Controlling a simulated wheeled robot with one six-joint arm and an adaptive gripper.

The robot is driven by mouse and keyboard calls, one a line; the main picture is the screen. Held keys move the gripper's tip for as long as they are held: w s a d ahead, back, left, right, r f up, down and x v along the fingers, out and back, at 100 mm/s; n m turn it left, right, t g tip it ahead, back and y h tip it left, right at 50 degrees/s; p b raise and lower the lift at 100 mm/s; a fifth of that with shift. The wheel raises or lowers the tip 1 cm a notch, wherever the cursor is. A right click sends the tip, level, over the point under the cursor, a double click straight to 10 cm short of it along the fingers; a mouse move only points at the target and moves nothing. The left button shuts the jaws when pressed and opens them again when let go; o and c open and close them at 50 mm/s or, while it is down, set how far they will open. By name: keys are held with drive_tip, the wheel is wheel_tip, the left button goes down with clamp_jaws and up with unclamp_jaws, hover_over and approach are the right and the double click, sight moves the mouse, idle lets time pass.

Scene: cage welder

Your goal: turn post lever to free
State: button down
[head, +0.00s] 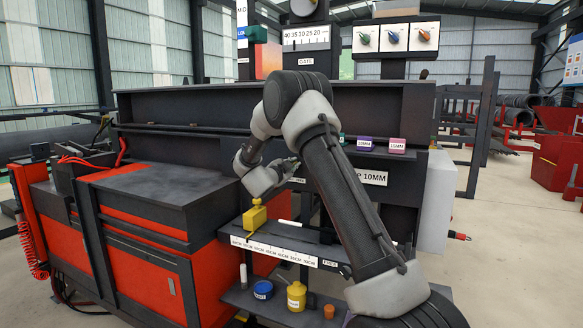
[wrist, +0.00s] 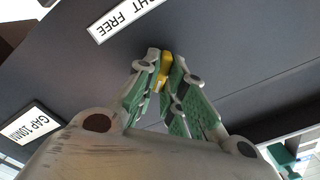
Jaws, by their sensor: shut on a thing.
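In the wrist view, my gripper (wrist: 160,75) has its two green-padded fingers closed on a small yellow piece (wrist: 164,68), which looks like the post lever's handle. The piece stands out from a dark panel face, and most of it is hidden between the fingertips. A white label (wrist: 125,18) ending in "HT FREE" is upside down just beyond the fingertips; its start is cut off. In the head view, my gripper (head: 287,168) is at the machine's dark front, left of the "P 10MM" plate. The lever cannot be made out there.
A "GAP 10MM" label (wrist: 33,133) is at the left of the wrist view. In the head view, a yellow block (head: 255,217) stands at a ruled scale (head: 285,253) below my gripper. Blue and yellow pots (head: 297,296) stand on a lower shelf. Purple and pink blocks (head: 397,145) sit right.

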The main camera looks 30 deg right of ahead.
idle(0.3)
drive_tip(key=c, duration=1.5)
unclamp_jaws()
drive_tip(key=v, duration=1.2)
drive_tip(key=shift+s, duration=0.1)
